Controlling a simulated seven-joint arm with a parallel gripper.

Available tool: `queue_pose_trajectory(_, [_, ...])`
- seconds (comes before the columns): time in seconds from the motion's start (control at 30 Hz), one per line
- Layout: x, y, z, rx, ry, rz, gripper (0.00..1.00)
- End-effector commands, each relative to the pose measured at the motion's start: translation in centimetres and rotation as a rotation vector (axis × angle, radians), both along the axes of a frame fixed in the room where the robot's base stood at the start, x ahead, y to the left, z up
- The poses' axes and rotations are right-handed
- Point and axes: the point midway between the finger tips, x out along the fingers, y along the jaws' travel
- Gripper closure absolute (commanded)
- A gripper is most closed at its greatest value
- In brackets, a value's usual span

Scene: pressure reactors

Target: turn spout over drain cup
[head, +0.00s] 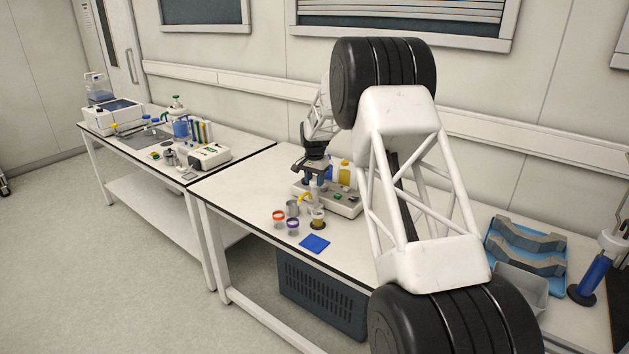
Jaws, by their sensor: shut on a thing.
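My gripper (315,178) is small in the head view. It points down over the white reactor base (341,203) and is shut on a part at the top of the small fitting there, which looks like the spout's. The yellow spout (304,197) shows just below and left of the fingers. A grey metal cup (293,208) stands below and left of the spout. A cup with yellowish contents (318,216) stands on a dark round pad at the front of the base. I cannot tell which is the drain cup, or exactly where the spout's mouth points.
An orange-rimmed cup (279,217) and a purple-rimmed cup (293,226) stand close by, with a blue square (314,244) in front. A yellow bottle (341,171) stands behind. A blue tray (497,251) and grey bin (523,286) are at the right.

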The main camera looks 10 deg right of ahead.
Motion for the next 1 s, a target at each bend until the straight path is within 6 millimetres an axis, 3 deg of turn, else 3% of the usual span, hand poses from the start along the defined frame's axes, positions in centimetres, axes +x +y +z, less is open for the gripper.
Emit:
queue_pose_trajectory(0.6, [-0.03, -0.05, 0.04, 0.000, 0.000, -0.565, 1.00])
queue_pose_trajectory(1.0, [0.02, -0.05, 0.09, 0.000, -0.001, -0.753, 1.00])
